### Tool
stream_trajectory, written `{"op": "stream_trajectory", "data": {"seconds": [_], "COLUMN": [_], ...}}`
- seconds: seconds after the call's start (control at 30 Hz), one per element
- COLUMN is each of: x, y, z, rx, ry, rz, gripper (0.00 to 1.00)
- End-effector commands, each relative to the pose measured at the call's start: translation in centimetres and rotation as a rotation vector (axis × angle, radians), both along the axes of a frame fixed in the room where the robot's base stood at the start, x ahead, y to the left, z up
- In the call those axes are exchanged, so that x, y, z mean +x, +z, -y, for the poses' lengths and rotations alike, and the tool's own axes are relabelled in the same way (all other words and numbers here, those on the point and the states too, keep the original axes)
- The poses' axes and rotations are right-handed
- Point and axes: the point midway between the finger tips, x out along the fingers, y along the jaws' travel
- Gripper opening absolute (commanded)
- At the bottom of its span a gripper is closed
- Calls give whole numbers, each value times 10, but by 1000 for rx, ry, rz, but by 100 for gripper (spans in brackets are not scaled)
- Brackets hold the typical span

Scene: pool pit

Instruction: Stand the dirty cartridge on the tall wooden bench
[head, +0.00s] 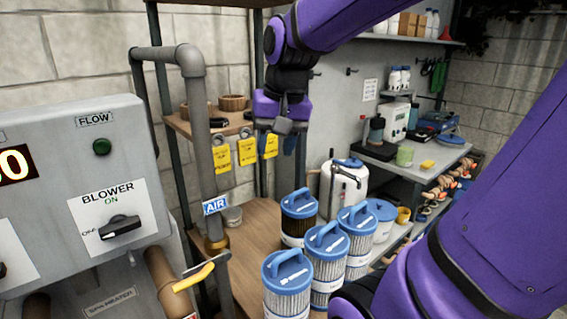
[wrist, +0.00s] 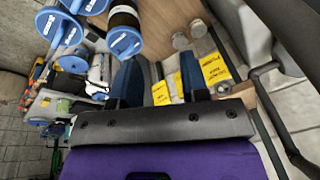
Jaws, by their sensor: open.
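The dirty cartridge (head: 297,225), with a blue handled cap and dark brown pleats, stands upright at the back of a group of cleaner white-pleated cartridges (head: 328,265). In the wrist view the dirty cartridge (wrist: 124,16) is at the top, left of the fingers. A wooden bench top (head: 250,238) shows beside and behind it; its base is partly hidden by the front cartridges. My gripper (head: 277,147) is open and empty, pointing down, above and behind the cartridges. Its two blue fingers (wrist: 160,80) are spread apart in the wrist view.
A grey pipe (head: 200,150) with a yellow-handled valve rises left of the bench. Yellow tags (head: 246,152) hang from a wooden shelf (head: 178,124) behind my gripper. A white sprayer (head: 343,190) stands right of the dirty cartridge. A blower panel (head: 80,190) fills the left.

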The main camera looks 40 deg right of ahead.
Motion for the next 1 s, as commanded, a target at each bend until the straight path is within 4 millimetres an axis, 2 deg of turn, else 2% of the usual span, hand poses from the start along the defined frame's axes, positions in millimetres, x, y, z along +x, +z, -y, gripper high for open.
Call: {"op": "stream_trajectory", "data": {"seconds": [0.1, 0.2, 0.4, 0.57, 1.0], "x": [-28, -49, -75, -81, -81], "y": [5, 6, 4, 2, 2], "z": [-25, -38, -51, -54, -54], "rx": [-68, -119, -186, -205, -205], "ry": [175, 304, 474, 518, 517], "rz": [80, 138, 217, 237, 236], "gripper": [41, 41, 41, 41, 41]}}
